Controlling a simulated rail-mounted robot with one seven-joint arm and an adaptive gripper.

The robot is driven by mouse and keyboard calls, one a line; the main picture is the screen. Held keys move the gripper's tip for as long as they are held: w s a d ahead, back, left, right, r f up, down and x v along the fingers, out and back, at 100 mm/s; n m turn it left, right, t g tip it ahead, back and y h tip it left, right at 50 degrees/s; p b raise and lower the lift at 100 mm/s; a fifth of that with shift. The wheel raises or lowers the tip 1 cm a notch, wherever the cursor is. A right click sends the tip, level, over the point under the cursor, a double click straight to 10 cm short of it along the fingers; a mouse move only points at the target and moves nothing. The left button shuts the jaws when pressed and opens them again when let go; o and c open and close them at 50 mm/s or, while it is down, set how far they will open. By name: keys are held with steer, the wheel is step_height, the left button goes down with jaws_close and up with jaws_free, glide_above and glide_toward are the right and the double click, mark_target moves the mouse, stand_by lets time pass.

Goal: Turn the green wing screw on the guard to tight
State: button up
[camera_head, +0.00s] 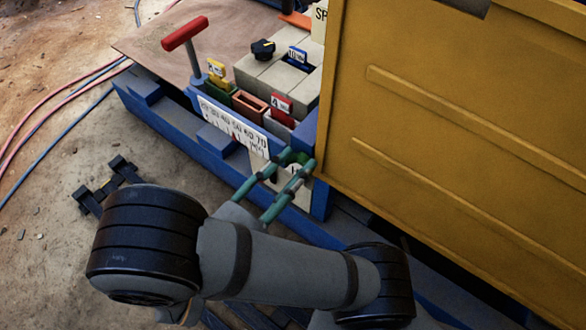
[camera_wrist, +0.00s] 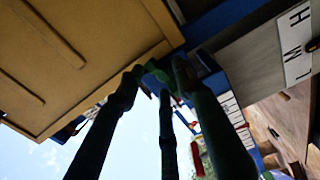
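The green wing screw (camera_wrist: 157,73) shows at the lower corner of the yellow guard (camera_head: 455,130), which also fills the upper left of the wrist view (camera_wrist: 80,50). In the head view, the screw is mostly hidden by my fingers. My gripper (camera_head: 295,162) reaches up to this corner from below. In the wrist view, the fingertips of my gripper (camera_wrist: 157,78) stand apart, with the screw between them. I cannot tell whether the fingers press on the screw or stand just clear of it.
Small coloured tags stand near the scale. Hoses lie on the ground (camera_head: 45,60) at far left.

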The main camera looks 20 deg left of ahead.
steer(key=c, duration=0.3)
jaws_close()
stand_by(0.3)
